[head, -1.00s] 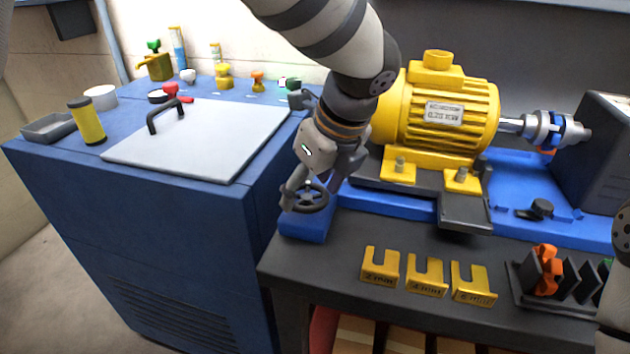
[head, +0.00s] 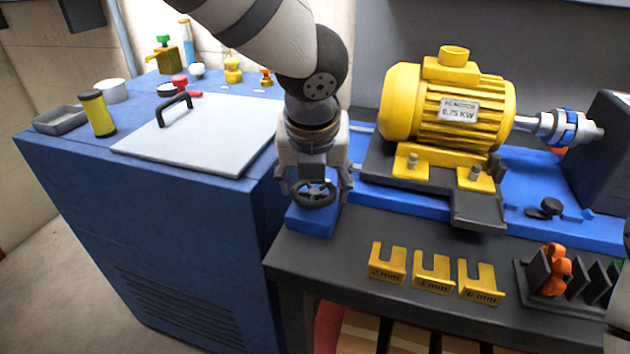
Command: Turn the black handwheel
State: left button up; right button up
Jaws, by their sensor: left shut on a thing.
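The black handwheel (head: 314,194) sits on a blue block (head: 311,220) at the left front corner of the dark bench, its spokes facing up and toward me. My left gripper (head: 316,190) comes down from above with a finger on each side of the wheel and is shut on its rim. The far part of the wheel is hidden under the gripper. My right gripper does not show; only a sliver of my right arm is at the right edge.
A yellow motor (head: 445,105) stands on the blue base right of the wheel. Yellow slotted shims (head: 432,272) and a dark rack (head: 562,280) with orange pieces lie along the bench front. A blue cabinet (head: 190,235) with a grey lid (head: 200,140) stands close on the left.

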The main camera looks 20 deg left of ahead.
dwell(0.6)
pick_arm(q)
jog(key=o, duration=1.1)
jog(key=shift+o, duration=0.2)
jog(key=a+v, duration=0.1)
jog(key=v, duration=1.1)
jog(key=shift+d, duration=0.35)
